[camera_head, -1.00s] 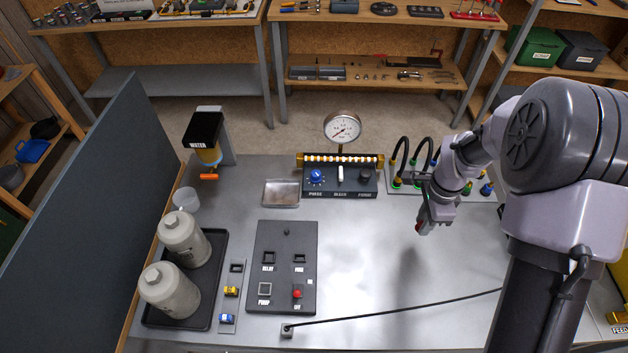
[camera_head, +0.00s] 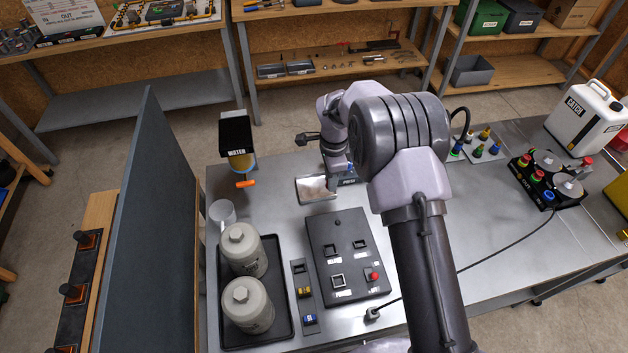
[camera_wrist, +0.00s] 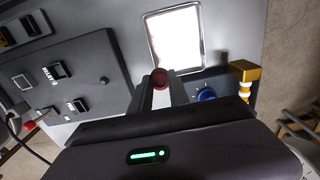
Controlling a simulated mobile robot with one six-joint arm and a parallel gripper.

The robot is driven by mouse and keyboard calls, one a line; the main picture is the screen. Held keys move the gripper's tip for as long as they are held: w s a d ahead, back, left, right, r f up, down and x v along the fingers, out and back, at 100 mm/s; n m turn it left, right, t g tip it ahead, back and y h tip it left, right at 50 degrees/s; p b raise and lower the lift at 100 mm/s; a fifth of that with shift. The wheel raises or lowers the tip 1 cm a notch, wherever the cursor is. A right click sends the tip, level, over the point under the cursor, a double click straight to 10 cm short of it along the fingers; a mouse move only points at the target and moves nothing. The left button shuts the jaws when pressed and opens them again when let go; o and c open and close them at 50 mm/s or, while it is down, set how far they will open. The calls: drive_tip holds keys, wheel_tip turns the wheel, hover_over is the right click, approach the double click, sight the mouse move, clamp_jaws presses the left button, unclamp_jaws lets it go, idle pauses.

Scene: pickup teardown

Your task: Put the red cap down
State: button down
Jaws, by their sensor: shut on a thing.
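The red cap (camera_wrist: 159,76) is between the fingertips of my gripper (camera_wrist: 160,88) in the wrist view, with its round open face showing. My gripper is shut on it. A shallow silver tray (camera_wrist: 173,40) lies just beyond the cap in that view and looks empty, with bright glare on it. In the head view my gripper (camera_head: 333,183) is above the table by the right edge of the tray (camera_head: 312,189). The cap cannot be made out there. I cannot tell the exact height of the cap.
A black switch panel (camera_head: 326,240) stands in front of the tray. A blue knob (camera_wrist: 206,94) and a brass-ended gauge block (camera_wrist: 243,77) are close on the right in the wrist view. The WATER dispenser (camera_head: 237,145), a cup (camera_head: 222,212) and grey bottles (camera_head: 243,250) stand left.

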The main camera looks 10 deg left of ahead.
drive_tip(key=a, duration=0.1)
drive_tip(key=w+a, duration=0.1)
drive_tip(key=a, duration=0.1)
drive_tip(key=w+a, duration=0.1)
drive_tip(key=shift+a+f, duration=0.3)
drive_tip(key=shift+a, duration=0.05)
wheel_tip(320, 180, down, 3)
drive_tip(key=shift+a+f+b, duration=0.1)
drive_tip(key=shift+f+b, duration=0.1)
drive_tip(key=shift+b, duration=0.1)
drive_tip(key=shift+f, duration=0.2)
drive_tip(key=c, duration=1.3)
unclamp_jaws()
drive_tip(key=shift+r, duration=0.1)
drive_tip(key=shift+o, duration=0.2)
